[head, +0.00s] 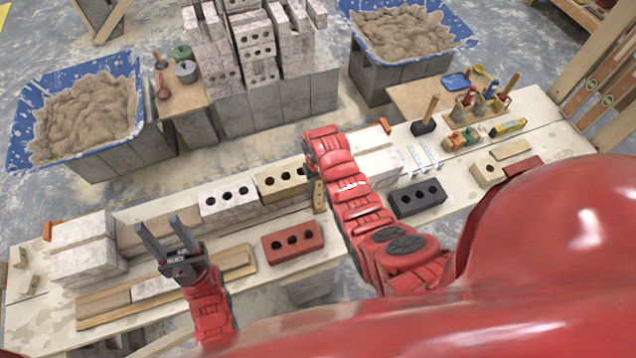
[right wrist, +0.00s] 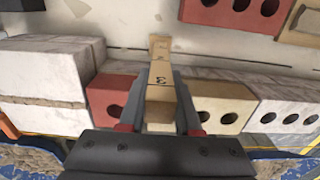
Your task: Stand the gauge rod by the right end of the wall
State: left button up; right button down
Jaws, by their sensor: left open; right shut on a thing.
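The gauge rod (head: 319,196) is a short wooden strip with black numbers, clearer in the right wrist view (right wrist: 160,76). My right gripper (right wrist: 161,72) is shut on it, over the wall's middle. The rod looks roughly upright at the wall's front; I cannot tell whether it touches the table. The wall has a pale left end block (head: 82,248), a white brick (head: 228,200), a cream brick (head: 283,182) and a pale right end block (head: 375,167). A red brick (right wrist: 108,98) lies between the cream brick and right end block. My left gripper (head: 165,232) is open and empty near the left end.
A loose red brick (head: 292,243) and a dark brick (head: 417,198) lie in front of the wall. A wooden-handled tool (head: 425,122) and a rack of tools (head: 478,105) stand on the table's right part. Mortar tubs (head: 75,110) and (head: 408,32) stand behind.

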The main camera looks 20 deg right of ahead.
jog(key=shift+f, duration=0.2)
jog(key=c, duration=0.5)
grip_release()
jog(key=shift+r+b, duration=0.45)
jog(key=shift+b, duration=0.05)
notch_tip(320, 180, up, 5)
jog(key=shift+w+f+b, duration=0.1)
jog(key=shift+f+b, duration=0.05)
jog(key=shift+b, duration=0.9)
jog(key=shift+r+p, duration=4)
jog(key=shift+r, duration=1.9)
